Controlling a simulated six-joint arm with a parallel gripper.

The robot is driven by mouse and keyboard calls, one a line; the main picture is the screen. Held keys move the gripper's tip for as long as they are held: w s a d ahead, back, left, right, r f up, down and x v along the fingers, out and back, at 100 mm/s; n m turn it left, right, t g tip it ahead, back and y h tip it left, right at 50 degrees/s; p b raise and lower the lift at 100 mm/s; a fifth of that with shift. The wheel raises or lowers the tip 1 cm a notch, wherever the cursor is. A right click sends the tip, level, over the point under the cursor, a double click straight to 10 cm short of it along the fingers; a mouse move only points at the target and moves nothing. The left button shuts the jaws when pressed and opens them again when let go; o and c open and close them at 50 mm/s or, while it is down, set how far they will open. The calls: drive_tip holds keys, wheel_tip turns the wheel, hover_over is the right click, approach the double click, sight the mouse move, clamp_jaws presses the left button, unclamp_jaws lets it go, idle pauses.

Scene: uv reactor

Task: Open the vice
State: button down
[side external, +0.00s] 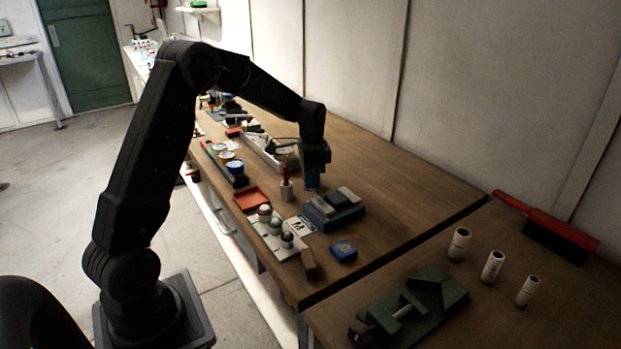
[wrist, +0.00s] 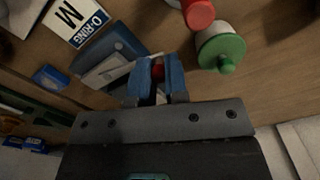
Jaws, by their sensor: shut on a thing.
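A blue vice-like block (side external: 335,210) with grey jaw plates sits near the front of the wooden table. It also shows in the wrist view (wrist: 112,52), left of my fingers. My gripper (side external: 313,183) points down at its far end. In the wrist view the blue fingers (wrist: 157,78) are shut on a small red knob (wrist: 158,70) beside the block. The knob seems to join the block by a short grey rod; the fingers hide most of it. How far apart the jaws stand is hard to tell.
A green fixture with a rod (side external: 415,305) lies on the right table. A red-topped white holder (side external: 286,188) and a green-lidded white jar (wrist: 220,48) stand close to my gripper. An O-ring card (wrist: 75,20) and a blue box (side external: 343,250) lie nearby.

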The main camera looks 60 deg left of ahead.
drive_tip(key=c, duration=1.1)
unclamp_jaws()
drive_tip(key=shift+w+a+r, duration=0.1)
drive_tip(key=shift+w, duration=0.2)
wheel_tip(320, 180, up, 14)
drive_tip(key=shift+f, duration=0.1)
drive_tip(key=s+d+r+n+t, duration=0.1)
drive_tip(key=s+d+r+t, duration=0.1)
drive_tip(key=s+d+r, duration=0.35)
drive_tip(key=s+d+f+n+t, duration=0.1)
drive_tip(key=s+d, duration=0.4)
drive_tip(key=s, duration=0.1)
drive_tip(key=s+d+f+n+t, duration=0.1)
drive_tip(key=s+d+f, duration=0.1)
drive_tip(key=s+d, duration=0.3)
drive_tip(key=s+d+f+n+t, duration=0.1)
drive_tip(key=s+d, duration=0.4)
drive_tip(key=s, duration=0.3)
drive_tip(key=shift+s+f+n+t, duration=0.2)
drive_tip(key=shift+f+n+t, duration=0.1)
drive_tip(key=shift+f+t, duration=0.1)
